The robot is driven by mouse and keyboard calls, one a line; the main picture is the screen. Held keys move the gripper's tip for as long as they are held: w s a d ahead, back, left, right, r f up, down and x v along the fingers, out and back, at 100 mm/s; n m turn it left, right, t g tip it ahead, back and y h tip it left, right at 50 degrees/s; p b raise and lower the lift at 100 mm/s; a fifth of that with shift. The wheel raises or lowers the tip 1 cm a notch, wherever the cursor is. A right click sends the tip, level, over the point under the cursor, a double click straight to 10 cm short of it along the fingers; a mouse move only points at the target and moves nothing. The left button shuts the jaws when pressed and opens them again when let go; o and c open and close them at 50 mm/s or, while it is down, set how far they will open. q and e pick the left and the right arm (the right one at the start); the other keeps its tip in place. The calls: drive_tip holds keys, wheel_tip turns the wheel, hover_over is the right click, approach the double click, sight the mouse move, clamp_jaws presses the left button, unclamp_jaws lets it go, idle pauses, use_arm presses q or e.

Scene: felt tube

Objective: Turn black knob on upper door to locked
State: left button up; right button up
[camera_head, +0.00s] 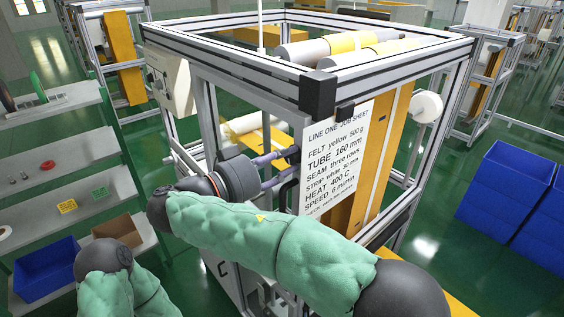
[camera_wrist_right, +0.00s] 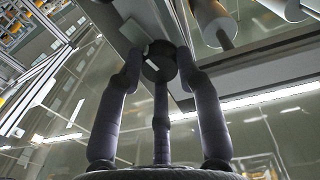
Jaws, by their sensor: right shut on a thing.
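In the right wrist view, a round black knob (camera_wrist_right: 158,62) sits on a grey frame bar or door edge. The fingers of my right gripper (camera_wrist_right: 160,74) close around it, one on each side and one below. In the head view, my right gripper (camera_head: 286,168) reaches from the left to the machine's front frame, next to the white job sheet (camera_head: 338,150). Its fingertips are by dark fittings there, and the knob is hard to make out. The knob's marking and the lock state cannot be read. My left arm shows at the lower left; its gripper is out of view.
The machine's aluminium frame (camera_head: 318,97) surrounds the work spot, with yellow and grey felt rolls (camera_head: 345,43) on top. Shelves with a blue bin (camera_head: 45,270) stand at left. Blue crates (camera_head: 505,185) stand at right. Green floor is open between.

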drive_tip(key=o, duration=1.1)
drive_tip(key=shift+w+d, duration=0.1)
drive_tip(key=shift+o, duration=0.2)
